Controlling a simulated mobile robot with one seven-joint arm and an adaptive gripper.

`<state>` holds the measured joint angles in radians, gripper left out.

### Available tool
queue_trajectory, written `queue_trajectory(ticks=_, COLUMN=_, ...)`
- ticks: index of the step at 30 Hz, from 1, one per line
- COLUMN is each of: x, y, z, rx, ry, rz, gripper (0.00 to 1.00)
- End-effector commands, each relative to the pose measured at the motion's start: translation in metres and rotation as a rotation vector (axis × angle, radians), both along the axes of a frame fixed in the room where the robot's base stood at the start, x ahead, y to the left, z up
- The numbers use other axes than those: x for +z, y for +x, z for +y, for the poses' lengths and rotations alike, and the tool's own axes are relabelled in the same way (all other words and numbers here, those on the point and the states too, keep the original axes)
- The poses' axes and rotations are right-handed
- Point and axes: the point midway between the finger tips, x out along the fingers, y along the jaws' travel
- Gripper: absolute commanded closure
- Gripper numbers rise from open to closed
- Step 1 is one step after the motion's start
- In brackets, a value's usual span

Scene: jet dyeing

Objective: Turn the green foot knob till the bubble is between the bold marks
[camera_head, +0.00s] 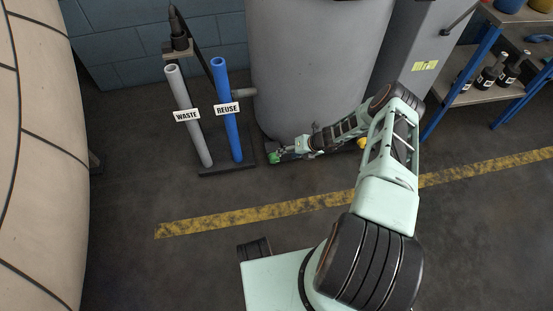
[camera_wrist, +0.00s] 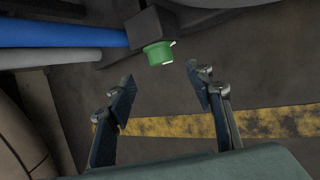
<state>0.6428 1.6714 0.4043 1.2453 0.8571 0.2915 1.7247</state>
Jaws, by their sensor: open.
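The green foot knob (camera_head: 274,158) sits low at the foot of the large grey tank (camera_head: 318,60), close to the floor. In the wrist view the green knob (camera_wrist: 158,54) shows under a dark block, with a small pale mark on its rim. My gripper (camera_wrist: 162,88) is open, and its two fingers point toward the knob, with the knob beyond the fingertips and between their lines. In the head view my gripper (camera_head: 284,151) is right beside the knob; whether it touches cannot be told there. I cannot make out the bubble or the bold marks in either view.
A grey WASTE pipe (camera_head: 188,120) and a blue REUSE pipe (camera_head: 227,115) stand left of the knob. A yellow knob (camera_head: 362,143) is right of it. A blue-framed shelf (camera_head: 480,90) holds bottles at right. Open floor with a yellow stripe (camera_head: 250,215) lies in front.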

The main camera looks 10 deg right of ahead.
Motion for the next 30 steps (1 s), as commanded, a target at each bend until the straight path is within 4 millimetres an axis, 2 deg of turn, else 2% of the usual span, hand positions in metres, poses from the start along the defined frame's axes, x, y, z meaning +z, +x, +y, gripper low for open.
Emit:
queue_trajectory(ticks=9, x=-0.054, y=0.022, z=0.027, rx=0.008, ry=-0.004, rz=-0.001, gripper=0.52)
queue_trajectory(ticks=15, x=-0.076, y=0.033, z=0.039, rx=0.007, ry=-0.004, rz=0.0, gripper=0.52)
queue_trajectory(ticks=28, x=-0.082, y=0.038, z=0.044, rx=0.006, ry=-0.003, rz=0.0, gripper=0.52)
queue_trajectory(ticks=30, x=-0.082, y=0.038, z=0.044, rx=0.006, ry=-0.003, rz=0.0, gripper=0.57)
